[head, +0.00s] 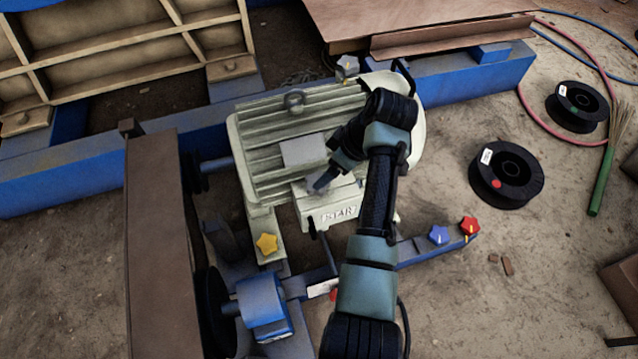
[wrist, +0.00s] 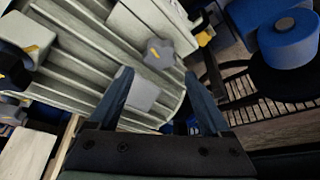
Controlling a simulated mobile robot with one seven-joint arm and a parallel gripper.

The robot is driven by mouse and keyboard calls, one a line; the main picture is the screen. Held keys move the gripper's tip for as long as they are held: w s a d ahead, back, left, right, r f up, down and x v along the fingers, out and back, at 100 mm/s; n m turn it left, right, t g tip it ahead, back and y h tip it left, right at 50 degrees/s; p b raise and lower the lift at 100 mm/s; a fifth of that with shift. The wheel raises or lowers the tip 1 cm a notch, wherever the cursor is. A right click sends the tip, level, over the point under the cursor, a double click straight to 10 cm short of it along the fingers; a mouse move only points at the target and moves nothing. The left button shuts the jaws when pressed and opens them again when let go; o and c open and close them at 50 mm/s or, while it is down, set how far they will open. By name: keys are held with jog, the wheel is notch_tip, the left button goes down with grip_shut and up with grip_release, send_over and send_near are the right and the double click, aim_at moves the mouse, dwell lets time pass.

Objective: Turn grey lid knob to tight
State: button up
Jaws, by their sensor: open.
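In the wrist view a grey star-shaped knob (wrist: 158,53) with a yellow mark lies ahead of my gripper (wrist: 168,78), between the lines of its fingers and apart from them. The fingers are spread with nothing between them. In the head view my gripper (head: 322,183) is over the pale ribbed motor (head: 265,130), near the box marked START (head: 332,214). Another greyish star knob (head: 347,64) shows at the motor's far side in the head view; I cannot tell whether it is the same one.
A yellow star knob (head: 266,243) is left of the START box. A blue knob (head: 438,235) and a red knob (head: 468,226) are on the blue bar at right. A brown beam (head: 155,250) stands left. Black spools (head: 506,175) lie on open ground at right.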

aim_at(310, 179)
jog(key=b+x, duration=0.3)
jog(key=x, duration=0.4)
jog(key=shift+f+b, duration=0.3)
jog(key=shift+b, duration=0.05)
jog(key=c, duration=1.1)
